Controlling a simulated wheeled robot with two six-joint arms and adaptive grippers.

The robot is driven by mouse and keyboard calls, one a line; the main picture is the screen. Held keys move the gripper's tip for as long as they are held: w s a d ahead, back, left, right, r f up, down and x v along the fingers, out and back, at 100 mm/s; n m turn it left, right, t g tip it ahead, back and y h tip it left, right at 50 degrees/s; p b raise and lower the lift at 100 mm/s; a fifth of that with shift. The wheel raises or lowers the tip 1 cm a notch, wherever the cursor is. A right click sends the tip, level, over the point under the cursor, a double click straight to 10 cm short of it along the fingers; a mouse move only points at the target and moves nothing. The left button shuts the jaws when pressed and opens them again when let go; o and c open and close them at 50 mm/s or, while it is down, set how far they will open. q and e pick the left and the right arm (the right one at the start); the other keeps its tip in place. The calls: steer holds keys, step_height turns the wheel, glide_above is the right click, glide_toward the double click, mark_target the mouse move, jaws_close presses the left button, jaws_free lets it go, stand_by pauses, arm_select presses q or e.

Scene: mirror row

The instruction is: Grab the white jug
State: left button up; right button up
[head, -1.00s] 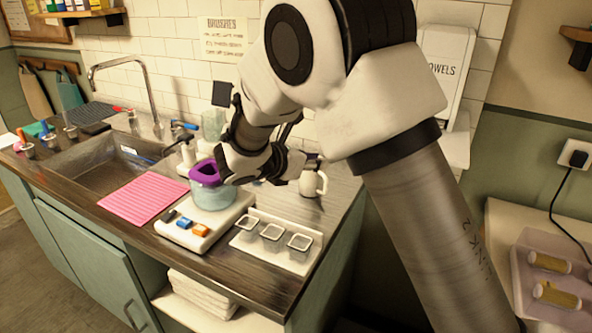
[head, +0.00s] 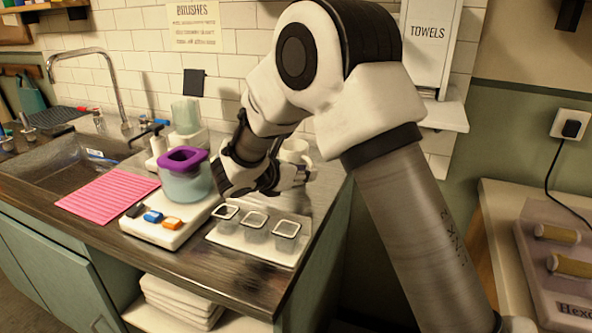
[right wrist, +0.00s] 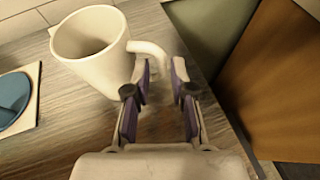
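The white jug (head: 296,150) stands upright at the back right of the counter, partly hidden behind my right arm in the head view. In the right wrist view the jug (right wrist: 92,62) shows its open mouth at the upper left, with its handle (right wrist: 156,52) pointing right. My right gripper (right wrist: 159,72) is open at the handle. The outer part of the handle shows between its fingertips, and the left finger overlaps it in the picture. I cannot tell whether they touch. My left gripper is not in view.
A purple-rimmed container (head: 185,180) stands on a white base (head: 157,231) left of my right arm. A tray (head: 252,246) with three small cups lies in front. A pink mat (head: 108,195) and sink are further left. The counter's right edge is close to the jug.

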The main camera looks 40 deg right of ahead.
steer(key=x, duration=0.3)
steer(key=shift+d, duration=0.1)
jaws_close()
